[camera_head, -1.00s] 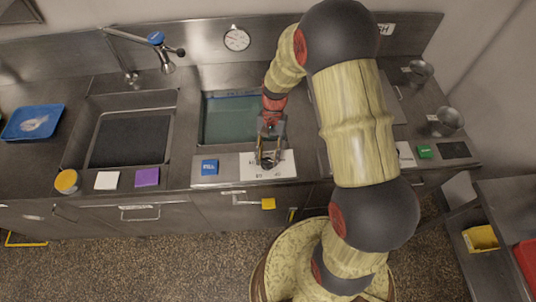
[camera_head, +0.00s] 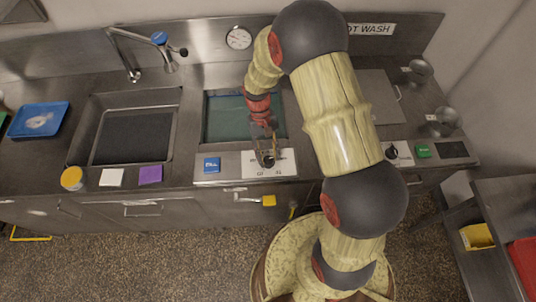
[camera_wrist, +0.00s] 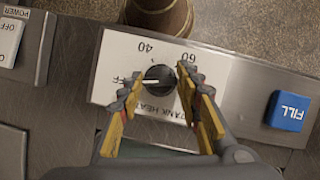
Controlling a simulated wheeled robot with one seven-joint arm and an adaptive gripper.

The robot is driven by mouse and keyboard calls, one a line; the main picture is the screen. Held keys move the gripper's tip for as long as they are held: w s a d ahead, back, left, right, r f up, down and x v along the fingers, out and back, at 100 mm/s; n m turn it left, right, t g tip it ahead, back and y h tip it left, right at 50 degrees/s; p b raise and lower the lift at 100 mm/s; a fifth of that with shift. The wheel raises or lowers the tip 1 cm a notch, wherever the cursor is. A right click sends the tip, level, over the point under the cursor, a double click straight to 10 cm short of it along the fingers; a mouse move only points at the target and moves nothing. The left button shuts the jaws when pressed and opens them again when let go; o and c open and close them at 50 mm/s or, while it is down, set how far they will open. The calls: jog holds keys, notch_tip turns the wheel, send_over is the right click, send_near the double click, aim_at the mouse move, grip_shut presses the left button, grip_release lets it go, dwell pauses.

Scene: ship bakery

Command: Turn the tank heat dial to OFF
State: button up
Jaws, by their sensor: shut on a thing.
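The tank heat dial (camera_wrist: 160,78) is a round black knob with a white pointer line. It sits on a white label plate (camera_wrist: 112,60) marked 40, 60 and TANK HEAT, with OFF lettering partly hidden by a finger. The pointer lies toward the left of the wrist view, toward the OFF lettering. My gripper (camera_wrist: 160,86) is shut on the dial, one yellow-padded finger on each side. In the head view my gripper (camera_head: 266,160) is down at the plate (camera_head: 285,160) and hides most of the dial.
A blue FILL button (camera_wrist: 287,110) is beside the plate. The water tank (camera_head: 225,120) lies behind it. Another black dial (camera_head: 392,152) and a green button (camera_head: 423,151) are at right. An empty-looking sink (camera_head: 130,138) is at left.

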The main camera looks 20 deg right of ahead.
dwell(0.4)
jog(key=o, duration=1.1)
jog(key=shift+c, duration=0.2)
jog(key=shift+o, duration=0.5)
jog(key=v, duration=1.2)
jog(key=shift+w, duration=0.1)
